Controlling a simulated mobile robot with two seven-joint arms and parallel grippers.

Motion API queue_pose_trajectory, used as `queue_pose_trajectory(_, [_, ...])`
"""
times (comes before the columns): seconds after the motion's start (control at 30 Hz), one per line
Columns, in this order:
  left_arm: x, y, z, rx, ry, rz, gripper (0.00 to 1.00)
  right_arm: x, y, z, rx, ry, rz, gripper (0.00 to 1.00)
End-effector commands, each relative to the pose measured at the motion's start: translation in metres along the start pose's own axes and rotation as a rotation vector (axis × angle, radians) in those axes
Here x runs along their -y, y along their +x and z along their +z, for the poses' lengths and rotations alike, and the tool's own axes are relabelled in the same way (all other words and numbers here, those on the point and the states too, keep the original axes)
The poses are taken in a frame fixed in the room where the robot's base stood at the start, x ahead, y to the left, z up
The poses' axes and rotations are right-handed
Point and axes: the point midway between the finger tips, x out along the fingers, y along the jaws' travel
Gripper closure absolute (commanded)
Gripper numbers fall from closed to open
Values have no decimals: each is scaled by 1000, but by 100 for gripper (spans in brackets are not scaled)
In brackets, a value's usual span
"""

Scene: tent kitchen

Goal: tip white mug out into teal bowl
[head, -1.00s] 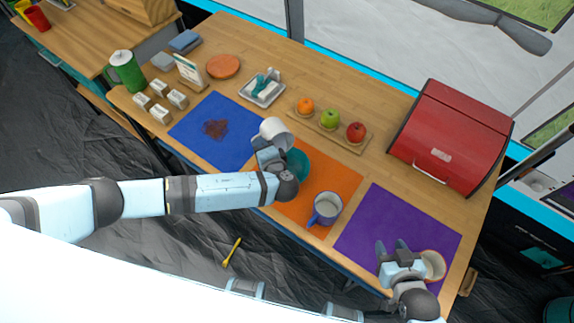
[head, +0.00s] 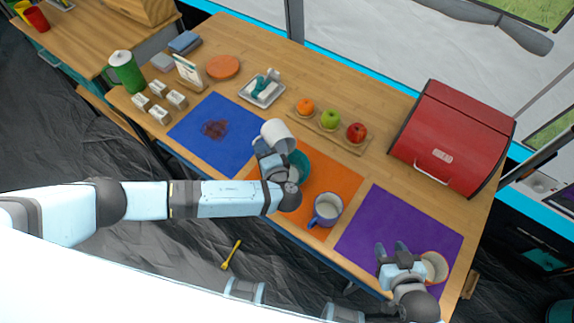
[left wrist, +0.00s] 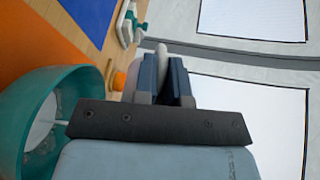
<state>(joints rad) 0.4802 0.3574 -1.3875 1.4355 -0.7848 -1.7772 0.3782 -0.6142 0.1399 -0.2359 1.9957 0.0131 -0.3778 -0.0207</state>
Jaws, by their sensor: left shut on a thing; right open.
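The white mug (head: 278,135) is held up at the back left of the teal bowl (head: 300,168), tilted. My left gripper (head: 264,148) is shut on it and partly hides the bowl. The teal bowl (left wrist: 22,100) shows at the left of that view with something whitish inside.
A blue-and-white mug (head: 327,209) stands on the orange mat (head: 345,180) near the bowl. The blue mat (head: 190,133) bears a dark brown patch (head: 215,130). Fruit on a board (head: 342,137) and a red bread box (head: 450,135) stand behind. The purple mat (head: 385,220) is mostly clear.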

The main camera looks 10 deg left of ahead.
Motion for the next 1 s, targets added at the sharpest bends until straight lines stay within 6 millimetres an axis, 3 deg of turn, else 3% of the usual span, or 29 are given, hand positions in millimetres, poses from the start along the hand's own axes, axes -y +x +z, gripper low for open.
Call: queue_pose_trajectory(1.0, [2, -5, 0, 0, -3, -122, 100, -1, 3, 5, -1, 0, 2, 57])
